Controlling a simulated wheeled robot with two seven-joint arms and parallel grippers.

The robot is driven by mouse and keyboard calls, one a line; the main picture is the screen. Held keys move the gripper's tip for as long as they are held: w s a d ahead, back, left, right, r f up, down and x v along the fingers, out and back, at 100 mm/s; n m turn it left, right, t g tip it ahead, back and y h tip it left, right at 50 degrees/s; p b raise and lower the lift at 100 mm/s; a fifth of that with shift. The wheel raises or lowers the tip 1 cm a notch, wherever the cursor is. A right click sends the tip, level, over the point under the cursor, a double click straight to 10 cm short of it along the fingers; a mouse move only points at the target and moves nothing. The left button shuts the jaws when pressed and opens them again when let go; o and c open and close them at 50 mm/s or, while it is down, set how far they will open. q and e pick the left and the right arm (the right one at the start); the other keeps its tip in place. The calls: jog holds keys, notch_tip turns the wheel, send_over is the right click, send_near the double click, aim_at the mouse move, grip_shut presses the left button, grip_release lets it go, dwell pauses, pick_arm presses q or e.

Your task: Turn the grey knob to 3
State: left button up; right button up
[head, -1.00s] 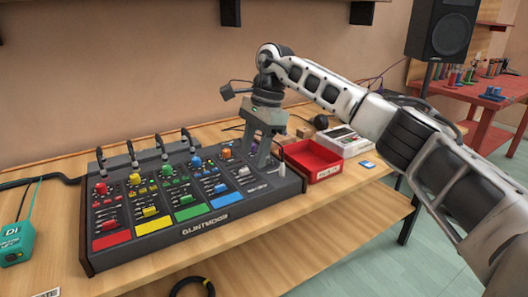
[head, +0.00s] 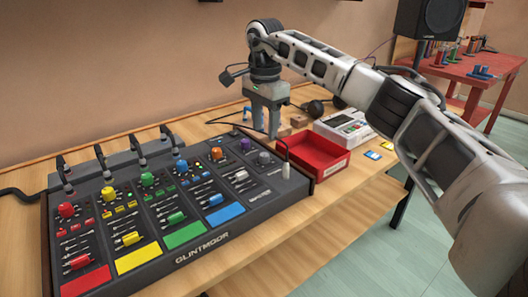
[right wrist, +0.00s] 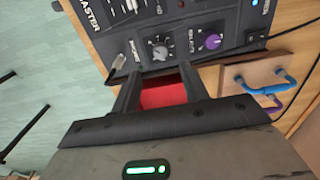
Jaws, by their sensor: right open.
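The grey knob (head: 264,158) sits near the right end of the black mixer (head: 190,248), just below and right of the purple knob (head: 246,144). The right wrist view shows the grey knob (right wrist: 160,53) inside a ring of printed marks, beside the purple knob (right wrist: 211,41). The numbers are too small to read. My right gripper (head: 266,132) is open, its fingers pointing down above the mixer's right part. In the right wrist view its fingertips (right wrist: 160,74) straddle the line to the grey knob, apart from it. Nothing is between them. My left gripper is out of view.
A red tray (head: 316,166) stands right of the mixer, with a white device (head: 345,130) behind it. A pale-handled switch or cable plug (head: 285,170) stands at the mixer's right edge. Coloured knobs and faders fill its left part. Bare wood (head: 240,258) lies in front.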

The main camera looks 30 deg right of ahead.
aim_at(265, 154)
notch_tip(265, 154, down, 7)
jog(key=shift+f, duration=0.15)
grip_shut()
